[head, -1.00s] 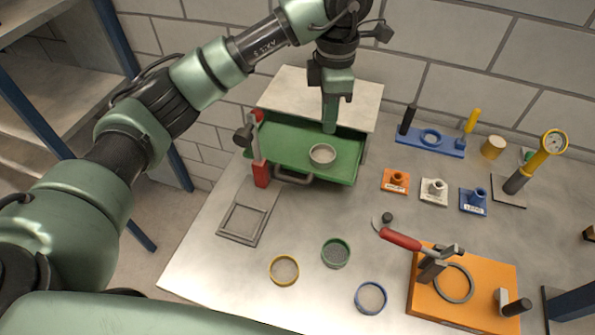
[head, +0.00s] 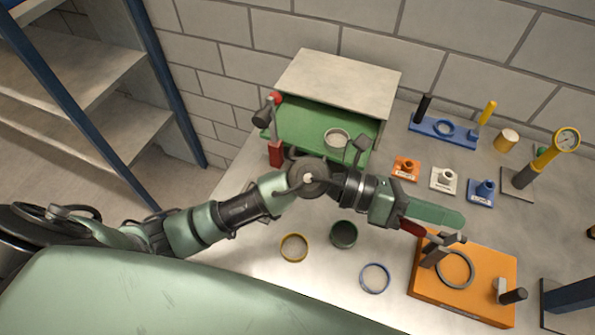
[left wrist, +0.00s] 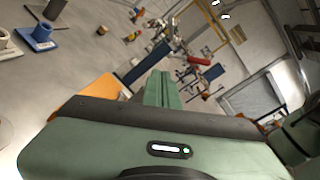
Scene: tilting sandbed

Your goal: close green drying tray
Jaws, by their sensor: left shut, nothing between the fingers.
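The green drying tray (head: 292,124) is pulled out of its pale-topped housing (head: 345,78) at the back left of the bench. A small round dish (head: 337,137) stands in it. My left arm crosses in front of the tray and hides part of its front edge and handle. My left gripper (head: 462,219) is shut and empty, well to the right of the tray, pointing right above the orange fixture's back edge. In the left wrist view its shut green fingers (left wrist: 165,88) show, and the tray does not.
A red post (head: 275,153) with a dark-ended lever stands at the tray's left front. Yellow (head: 294,247), green (head: 343,234) and blue (head: 375,278) ringed dishes lie in front. The orange fixture (head: 465,280) is at the right. Small coloured blocks (head: 443,180) stand behind my gripper.

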